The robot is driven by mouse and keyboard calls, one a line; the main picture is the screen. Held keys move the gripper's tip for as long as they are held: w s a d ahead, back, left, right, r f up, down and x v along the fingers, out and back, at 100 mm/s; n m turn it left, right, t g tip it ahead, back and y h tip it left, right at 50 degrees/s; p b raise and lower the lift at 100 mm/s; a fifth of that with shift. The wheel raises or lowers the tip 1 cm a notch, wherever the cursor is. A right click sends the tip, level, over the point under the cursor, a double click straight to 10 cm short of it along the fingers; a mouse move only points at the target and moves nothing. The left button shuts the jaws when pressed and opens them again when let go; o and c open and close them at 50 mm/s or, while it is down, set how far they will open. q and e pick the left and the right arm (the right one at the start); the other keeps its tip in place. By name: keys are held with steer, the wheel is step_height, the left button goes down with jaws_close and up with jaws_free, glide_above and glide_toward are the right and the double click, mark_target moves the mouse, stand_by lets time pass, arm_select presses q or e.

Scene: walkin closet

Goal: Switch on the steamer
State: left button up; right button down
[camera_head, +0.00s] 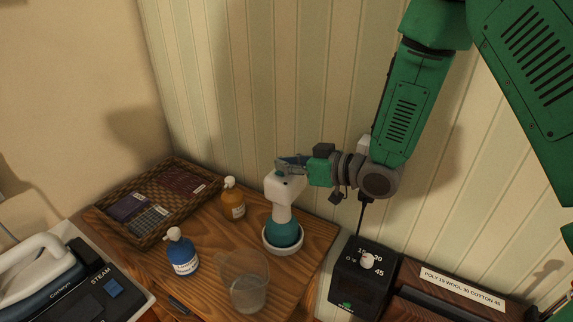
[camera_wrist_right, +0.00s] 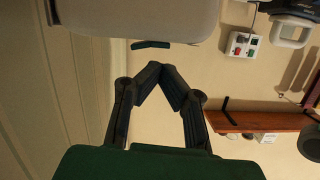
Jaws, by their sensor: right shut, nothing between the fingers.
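The steamer (camera_head: 283,195) has a white head and neck and a teal lower body. It stands upright in a round white dish (camera_head: 268,247) on the wooden table. A small teal button (camera_head: 280,173) shows on top of its head. My right gripper (camera_head: 284,162) is shut and empty, with its fingertips just above the steamer's head, close to the button. I cannot tell whether they touch it. In the right wrist view the fingertips (camera_wrist_right: 157,67) meet near a dark green piece (camera_wrist_right: 150,44) under a large pale shape, probably the steamer's head. My left gripper is not in view.
An amber bottle (camera_head: 233,206), a blue bottle (camera_head: 182,258) and a clear jug (camera_head: 244,285) stand around the steamer. A wicker tray (camera_head: 151,238) is at the back left, an iron (camera_head: 32,273) at the far left. A black dial box (camera_head: 357,288) stands right, near the striped wall.

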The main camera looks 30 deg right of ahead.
mark_target(283, 175)
step_height(283, 175, up, 3)
steer(key=shift+a+r+p, duration=0.1)
steer(key=shift+a+p, duration=0.05)
steer(key=shift+p, duration=0.5)
arm_select(q)
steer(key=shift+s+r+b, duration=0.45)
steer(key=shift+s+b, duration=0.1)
steer(key=shift+b, duration=0.25)
arm_select(e)
steer(key=v, duration=1)
steer(key=shift+s+a+f, duration=0.25)
steer(key=shift+s+f, duration=0.1)
steer(key=shift+f, duration=0.05)
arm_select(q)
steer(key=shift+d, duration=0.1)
arm_select(e)
steer(key=shift+w, duration=0.1)
steer(key=shift+a, duration=0.15)
